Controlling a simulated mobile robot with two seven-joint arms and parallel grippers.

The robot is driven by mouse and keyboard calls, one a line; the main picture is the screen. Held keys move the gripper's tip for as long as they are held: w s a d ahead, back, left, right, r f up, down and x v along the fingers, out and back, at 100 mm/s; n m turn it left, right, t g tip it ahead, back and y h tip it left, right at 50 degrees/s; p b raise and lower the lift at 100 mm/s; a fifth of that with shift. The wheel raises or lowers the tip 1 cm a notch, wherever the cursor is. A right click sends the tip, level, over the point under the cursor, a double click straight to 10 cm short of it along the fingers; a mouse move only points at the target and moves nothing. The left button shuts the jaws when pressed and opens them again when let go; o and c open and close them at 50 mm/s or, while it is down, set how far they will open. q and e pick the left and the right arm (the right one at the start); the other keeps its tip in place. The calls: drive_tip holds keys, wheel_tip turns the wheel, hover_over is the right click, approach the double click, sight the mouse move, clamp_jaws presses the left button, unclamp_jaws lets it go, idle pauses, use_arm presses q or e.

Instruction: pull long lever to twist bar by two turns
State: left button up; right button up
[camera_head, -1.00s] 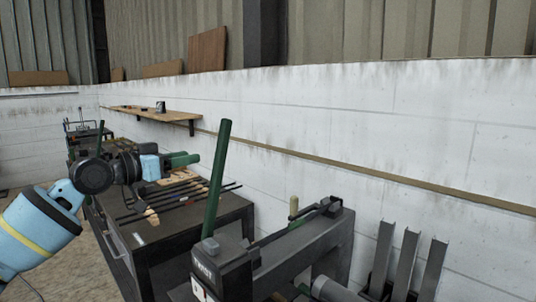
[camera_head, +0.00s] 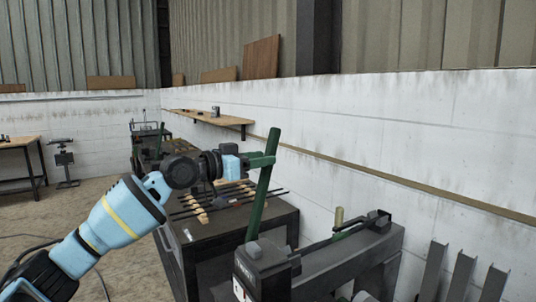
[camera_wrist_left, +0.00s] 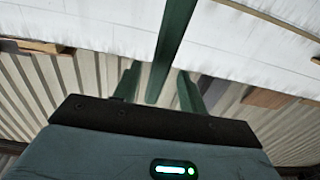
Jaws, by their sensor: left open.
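The long green lever (camera_head: 262,188) rises from the dark twisting machine (camera_head: 270,270) at the lower middle and leans a little to the right. My left gripper (camera_head: 268,160) is at the upper part of the lever. In the left wrist view, the green lever (camera_wrist_left: 172,50) passes between the two green fingers of my left gripper (camera_wrist_left: 158,90), with a visible space on each side. The gripper is open around the lever. A long bed with a small upright handle (camera_head: 339,218) runs right from the machine head. My right gripper is not in view.
A dark bench (camera_head: 215,240) with several metal bars (camera_head: 225,200) on it stands behind the machine. A wooden wall shelf (camera_head: 210,117) is above. Metal profiles (camera_head: 460,275) lean against the white wall at right. Open floor lies at left.

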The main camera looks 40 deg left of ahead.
sight(269, 176)
use_arm(q)
drive_tip(key=shift+x, duration=1.6)
clamp_jaws()
